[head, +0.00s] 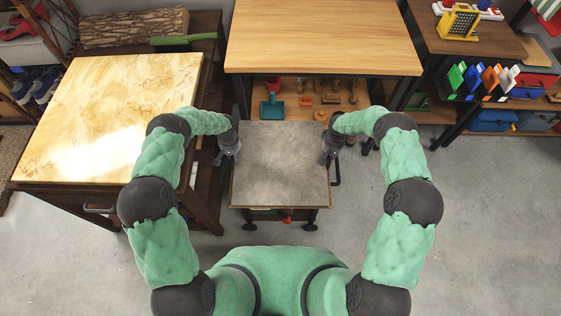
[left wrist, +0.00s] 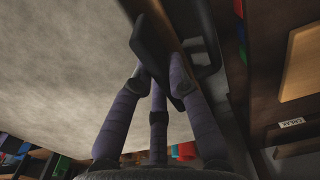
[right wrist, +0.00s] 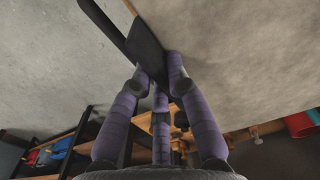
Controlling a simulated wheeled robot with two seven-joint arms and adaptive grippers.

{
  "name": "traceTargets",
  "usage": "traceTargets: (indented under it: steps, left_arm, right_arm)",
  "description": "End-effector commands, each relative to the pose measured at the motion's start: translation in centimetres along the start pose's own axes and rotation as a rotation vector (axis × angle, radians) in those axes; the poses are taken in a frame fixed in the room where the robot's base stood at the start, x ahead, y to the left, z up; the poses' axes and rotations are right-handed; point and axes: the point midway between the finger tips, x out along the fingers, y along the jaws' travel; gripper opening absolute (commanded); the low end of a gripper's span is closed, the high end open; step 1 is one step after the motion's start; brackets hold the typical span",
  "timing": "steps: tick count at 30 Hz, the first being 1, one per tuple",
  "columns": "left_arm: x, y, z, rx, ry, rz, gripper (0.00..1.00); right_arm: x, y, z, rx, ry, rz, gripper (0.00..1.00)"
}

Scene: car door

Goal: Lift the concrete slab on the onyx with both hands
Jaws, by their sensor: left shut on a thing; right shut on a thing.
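The grey concrete slab (head: 283,165) is in the middle of the head view, flat, in front of my body. My left gripper (head: 230,143) is at its left edge, shut on a dark handle; the left wrist view shows its purple fingers (left wrist: 160,80) around the black bar (left wrist: 152,42), with the slab's grey face (left wrist: 70,60) beside it. My right gripper (head: 331,145) is shut on the opposite dark handle (head: 337,172); the right wrist view shows its fingers (right wrist: 158,80) around a black bar (right wrist: 145,42). I cannot tell whether the slab touches what is beneath it.
A wheeled dark cart (head: 281,214) shows below the slab's near edge. A table with a yellow veined stone top (head: 110,115) stands at the left. A wooden workbench (head: 322,38) stands behind, with tools on its lower shelf. The floor (head: 490,230) at the right is clear.

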Motion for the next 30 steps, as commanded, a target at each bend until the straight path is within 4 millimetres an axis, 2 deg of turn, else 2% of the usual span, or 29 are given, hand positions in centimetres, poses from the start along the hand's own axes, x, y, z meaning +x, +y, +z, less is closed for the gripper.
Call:
traceTargets:
  steps: [1,12,30]
  left_arm:
    - [-1.0,-0.1,-0.3,-0.001,0.007,-0.001,0.0]
    - [-3.0,-0.1,-0.3,-0.001,0.006,-0.001,0.0]
    - [-3.2,-0.1,-0.3,-0.001,0.006,-0.001,0.0]
  right_arm:
    - [-0.9,0.1,-0.3,0.001,0.006,0.001,0.0]
    - [-2.9,0.1,-0.3,0.001,0.006,0.001,0.0]
    - [-3.2,0.1,-0.3,0.001,0.006,0.001,0.0]
